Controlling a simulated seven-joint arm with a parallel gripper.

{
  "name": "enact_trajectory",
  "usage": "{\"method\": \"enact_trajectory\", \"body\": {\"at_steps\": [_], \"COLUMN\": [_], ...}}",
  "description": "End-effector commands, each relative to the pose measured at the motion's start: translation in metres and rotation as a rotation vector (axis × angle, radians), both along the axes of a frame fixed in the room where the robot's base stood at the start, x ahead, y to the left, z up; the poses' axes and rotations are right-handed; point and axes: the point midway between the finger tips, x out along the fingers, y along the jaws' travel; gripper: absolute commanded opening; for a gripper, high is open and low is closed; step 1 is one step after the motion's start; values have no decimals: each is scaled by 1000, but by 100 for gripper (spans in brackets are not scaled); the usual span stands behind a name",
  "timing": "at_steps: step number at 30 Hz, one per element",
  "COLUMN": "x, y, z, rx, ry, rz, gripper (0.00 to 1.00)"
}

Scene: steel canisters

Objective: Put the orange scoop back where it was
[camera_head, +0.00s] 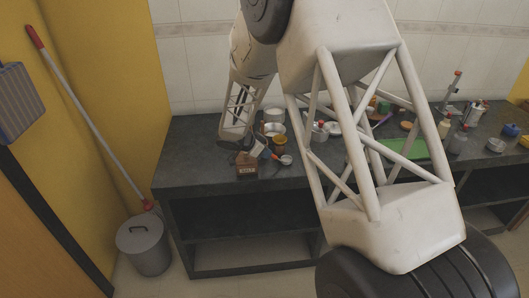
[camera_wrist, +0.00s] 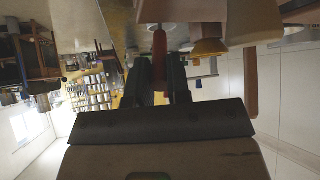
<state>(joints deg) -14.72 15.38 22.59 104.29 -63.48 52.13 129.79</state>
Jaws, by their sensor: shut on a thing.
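In the wrist view a red-orange handle, which I take for the orange scoop (camera_wrist: 160,47), stands between the two dark fingers of my gripper (camera_wrist: 159,80). My gripper is shut on it. A pale end of it shows at the top of that view; the rest is hidden. In the head view my gripper (camera_head: 240,143) is low over the left front of the dark counter (camera_head: 190,177), just behind a brown wooden box (camera_head: 246,170). The held scoop cannot be made out clearly there. Steel canisters (camera_head: 273,115) stand just behind and right of my gripper.
A small pale cup (camera_head: 286,160) and an amber jar (camera_head: 280,143) stand close to the right of the box. My own arm hides much of the counter's middle. The counter's left end is clear.

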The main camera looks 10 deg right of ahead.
Motion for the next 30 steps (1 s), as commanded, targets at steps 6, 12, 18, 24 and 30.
{"method": "enact_trajectory", "body": {"at_steps": [6,12,18,24,30], "x": [0,0,0,0,-1], "y": [0,0,0,0,2], "z": [0,-3,-3,-2,3], "rx": [0,-1,-1,0,-1], "ry": [0,1,1,1,0], "rz": [0,0,0,1,1], "gripper": [0,24,43,43,43]}}
